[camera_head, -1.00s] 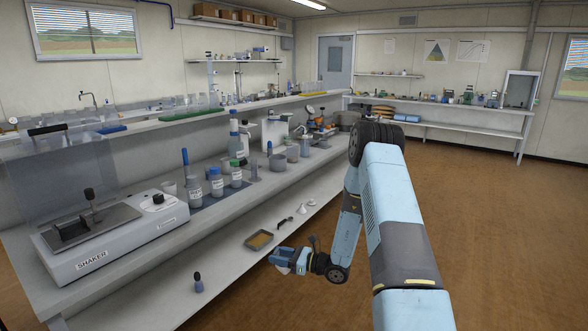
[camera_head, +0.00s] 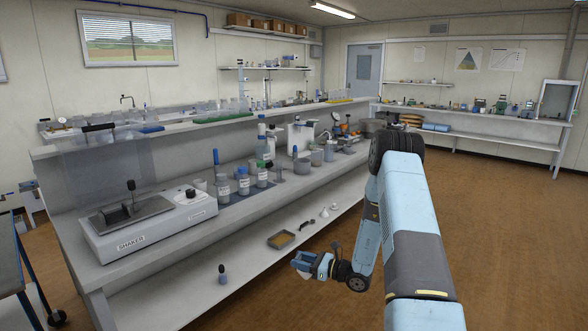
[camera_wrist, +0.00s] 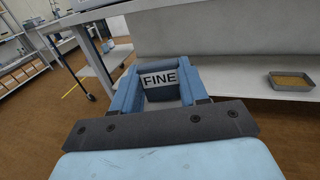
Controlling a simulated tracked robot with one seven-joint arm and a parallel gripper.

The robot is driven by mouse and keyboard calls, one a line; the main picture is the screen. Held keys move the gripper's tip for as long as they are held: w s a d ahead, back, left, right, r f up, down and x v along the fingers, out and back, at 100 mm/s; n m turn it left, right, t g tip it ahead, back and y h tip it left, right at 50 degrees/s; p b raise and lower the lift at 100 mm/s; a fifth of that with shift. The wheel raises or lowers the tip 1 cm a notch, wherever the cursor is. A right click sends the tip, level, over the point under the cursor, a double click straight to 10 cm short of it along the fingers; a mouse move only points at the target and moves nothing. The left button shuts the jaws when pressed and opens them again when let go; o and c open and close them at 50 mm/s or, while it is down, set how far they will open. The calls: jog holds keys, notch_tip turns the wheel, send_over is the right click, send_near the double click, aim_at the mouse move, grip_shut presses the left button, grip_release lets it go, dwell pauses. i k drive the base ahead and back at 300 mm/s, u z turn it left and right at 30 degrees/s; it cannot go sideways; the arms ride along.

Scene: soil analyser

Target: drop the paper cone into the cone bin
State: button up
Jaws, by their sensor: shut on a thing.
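My gripper (camera_head: 304,263) is out in front of the bench's lower shelf. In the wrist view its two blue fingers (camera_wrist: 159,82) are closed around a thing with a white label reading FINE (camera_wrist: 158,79). Only its labelled face and a pale part below show, so I cannot tell its full shape or whether it is the paper cone. Small white cone-like pieces (camera_head: 324,212) lie on the lower shelf, beyond the gripper. I cannot make out a cone bin in either view.
A shallow tray with brown contents (camera_head: 281,240) lies on the lower shelf, also in the wrist view (camera_wrist: 291,82). A small dark-topped bottle (camera_head: 222,274) stands nearer. The shaker (camera_head: 150,222) and bottles fill the bench above. A blue-framed cart (camera_head: 12,285) is at left; floor at right is clear.

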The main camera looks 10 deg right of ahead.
aim_at(303, 175)
jog(key=i, duration=0.85)
jog(key=z, duration=0.05)
